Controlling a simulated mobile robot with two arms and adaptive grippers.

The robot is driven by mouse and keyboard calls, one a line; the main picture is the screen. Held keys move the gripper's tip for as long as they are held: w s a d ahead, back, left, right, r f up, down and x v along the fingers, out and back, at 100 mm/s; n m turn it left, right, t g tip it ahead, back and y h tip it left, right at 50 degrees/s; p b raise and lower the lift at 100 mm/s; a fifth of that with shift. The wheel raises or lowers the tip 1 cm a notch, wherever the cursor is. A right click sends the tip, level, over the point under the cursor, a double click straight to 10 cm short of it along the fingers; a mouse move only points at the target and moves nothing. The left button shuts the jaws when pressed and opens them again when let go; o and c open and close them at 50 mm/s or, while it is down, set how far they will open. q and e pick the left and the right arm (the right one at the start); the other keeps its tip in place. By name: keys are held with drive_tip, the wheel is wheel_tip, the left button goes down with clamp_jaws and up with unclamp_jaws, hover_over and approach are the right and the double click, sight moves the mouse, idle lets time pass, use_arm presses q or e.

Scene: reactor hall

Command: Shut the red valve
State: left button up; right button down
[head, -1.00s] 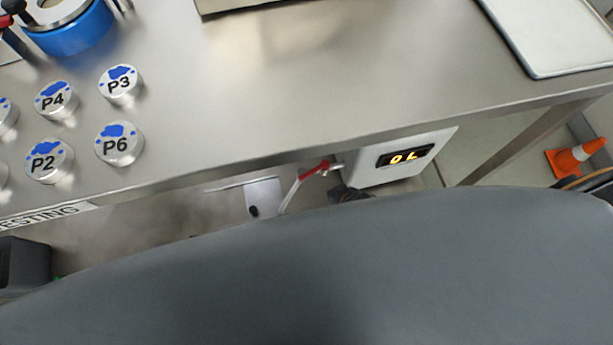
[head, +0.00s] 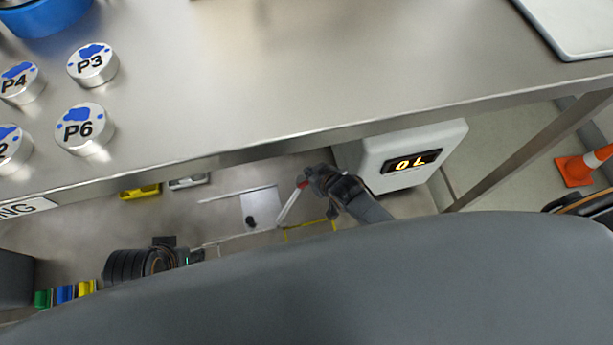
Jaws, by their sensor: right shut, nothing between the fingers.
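The red valve (head: 301,182) shows as a small red handle below the table's front edge, beside a white box; a pale pipe runs down from it. My right gripper (head: 318,178) is shut and empty, right at the red handle, and hides part of it. I cannot tell whether they touch. A dark arm part at the lower left looks like my left arm; its fingers cannot be made out clearly.
A steel table (head: 330,70) fills the upper view, with labelled round weights such as P6 (head: 85,128) at left. The white box (head: 415,155) with a lit display reading "OL" hangs under its edge. An orange cone (head: 580,168) stands at far right.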

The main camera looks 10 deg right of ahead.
drive_tip(key=shift+b+x, duration=0.5)
drive_tip(key=shift+x, duration=0.65)
drive_tip(key=b+x, duration=0.1)
drive_tip(key=x, duration=0.2)
drive_tip(key=shift+f+b, duration=0.15)
drive_tip(key=shift+b, duration=0.15)
wheel_tip(320, 180, down, 3)
drive_tip(key=shift+f+b, duration=0.2)
drive_tip(key=shift+b, duration=0.85)
use_arm(q)
drive_tip(key=w+d+r+t, duration=0.1)
drive_tip(key=w+r+t, duration=0.1)
drive_tip(key=w, duration=0.3)
drive_tip(key=w+d+r+t+h, duration=0.1)
drive_tip(key=w+d+r+t, duration=0.1)
drive_tip(key=w+r+t, duration=0.1)
drive_tip(key=shift+w+d+t+h, duration=0.3)
drive_tip(key=shift+w+t, duration=0.6)
drive_tip(key=shift+w, duration=0.3)
use_arm(e)
drive_tip(key=shift+s+d+f, duration=0.1)
drive_tip(key=shift+s+d, duration=0.1)
drive_tip(key=shift+s, duration=0.35)
use_arm(q)
drive_tip(key=shift+a+r, duration=0.1)
drive_tip(key=shift+a, duration=0.05)
